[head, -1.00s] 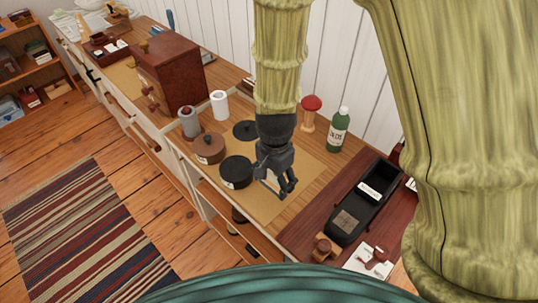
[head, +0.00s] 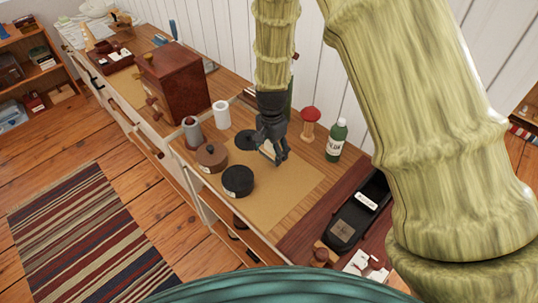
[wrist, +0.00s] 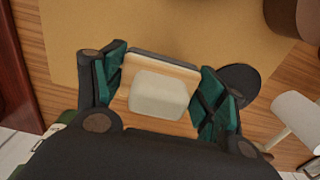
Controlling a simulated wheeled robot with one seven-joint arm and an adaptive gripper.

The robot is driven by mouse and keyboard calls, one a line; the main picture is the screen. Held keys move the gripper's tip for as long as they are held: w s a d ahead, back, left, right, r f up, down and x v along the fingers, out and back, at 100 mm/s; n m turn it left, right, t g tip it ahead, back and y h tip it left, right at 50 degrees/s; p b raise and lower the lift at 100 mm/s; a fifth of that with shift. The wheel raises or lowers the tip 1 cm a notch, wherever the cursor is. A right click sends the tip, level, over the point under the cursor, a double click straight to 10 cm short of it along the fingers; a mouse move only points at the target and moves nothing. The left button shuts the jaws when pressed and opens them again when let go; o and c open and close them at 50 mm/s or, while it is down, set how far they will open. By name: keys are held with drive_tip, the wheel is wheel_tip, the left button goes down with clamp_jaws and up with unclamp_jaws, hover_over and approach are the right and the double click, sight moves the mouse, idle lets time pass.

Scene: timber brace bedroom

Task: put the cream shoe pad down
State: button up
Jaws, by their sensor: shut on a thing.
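The cream shoe pad (wrist: 160,95) is a pale, rounded block on a wooden backing with a dark far edge. My gripper (wrist: 165,92) is shut on it, with one teal-padded finger at each side. In the head view, my gripper (head: 275,155) points down over the tan mat (head: 285,190); the pad is mostly hidden there by the fingers. The mat fills much of the wrist view's background. I cannot tell whether the pad touches the mat or hangs above it.
A black tin (head: 238,181), its dark lid (head: 245,140), a brown pot (head: 211,156) and a white cylinder (head: 221,113) stand left of my gripper. A red-topped wooden piece (head: 310,122) and a green bottle (head: 336,140) stand right. The mat's front right is clear.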

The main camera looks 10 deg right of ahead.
sight(271, 157)
drive_tip(key=shift+f+p, duration=0.65)
drive_tip(key=shift+f, duration=1.15)
drive_tip(key=shift+f, duration=0.1)
drive_tip(key=o, duration=1.2)
drive_tip(key=shift+c, duration=0.2)
drive_tip(key=shift+r+b, duration=1.4)
drive_tip(key=shift+r, duration=4.7)
